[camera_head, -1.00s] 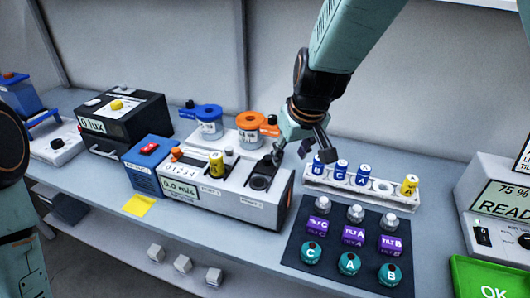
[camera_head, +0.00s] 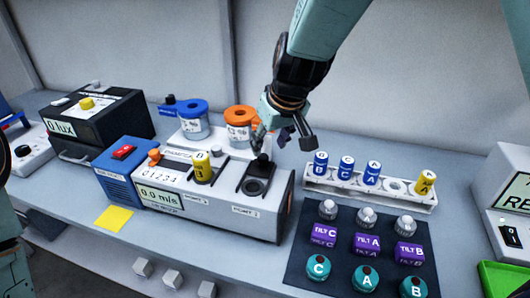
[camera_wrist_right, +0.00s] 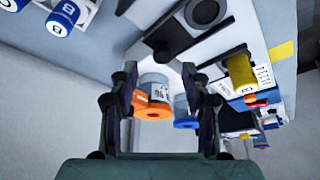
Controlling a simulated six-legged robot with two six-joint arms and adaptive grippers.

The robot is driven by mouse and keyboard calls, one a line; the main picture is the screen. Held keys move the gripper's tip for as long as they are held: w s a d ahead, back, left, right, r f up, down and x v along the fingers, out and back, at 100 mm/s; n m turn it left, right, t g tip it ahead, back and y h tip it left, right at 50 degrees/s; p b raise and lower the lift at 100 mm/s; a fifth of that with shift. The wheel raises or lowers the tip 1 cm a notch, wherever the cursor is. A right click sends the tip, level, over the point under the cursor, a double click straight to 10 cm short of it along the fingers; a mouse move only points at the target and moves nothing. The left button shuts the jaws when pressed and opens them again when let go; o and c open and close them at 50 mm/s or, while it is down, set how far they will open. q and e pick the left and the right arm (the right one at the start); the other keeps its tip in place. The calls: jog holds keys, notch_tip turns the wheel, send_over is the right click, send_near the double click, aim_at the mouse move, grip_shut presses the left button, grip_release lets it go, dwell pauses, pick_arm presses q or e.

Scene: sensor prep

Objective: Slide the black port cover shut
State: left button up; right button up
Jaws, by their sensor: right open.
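The black port cover (camera_head: 261,166) sits on top of the white flow meter (camera_head: 226,212), at the far end of a black track, with a small knob on it. The round dark port (camera_head: 254,186) shows uncovered in front of it. Both also show in the right wrist view, the knob (camera_wrist_right: 163,51) nearer my fingers than the port (camera_wrist_right: 205,12). My right gripper (camera_head: 283,138) is open and empty, above and behind the cover. Its fingers are spread in the wrist view (camera_wrist_right: 158,82), apart from the knob. My left gripper is out of view.
A yellow cylinder (camera_head: 202,167) stands in the meter's other port. Orange-lidded (camera_head: 240,116) and blue-lidded (camera_head: 194,107) jars stand behind the meter. A white rack (camera_head: 345,184) of vials and a dark mat (camera_head: 338,265) with bottles lie to the right.

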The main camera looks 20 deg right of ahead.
aim_at(263, 156)
jog(key=x, duration=0.5)
jog(key=shift+w+a, duration=0.3)
jog(key=shift+a, duration=0.1)
jog(key=shift+s, duration=0.1)
jog(key=shift+s+d+r, duration=0.1)
jog(key=shift+s+d, duration=0.15)
jog(key=shift+s, duration=0.05)
jog(key=shift+w+a, duration=0.25)
jog(key=shift+w, duration=0.15)
jog(key=c, duration=0.4)
jog(key=shift+s+d, duration=0.1)
grip_shut()
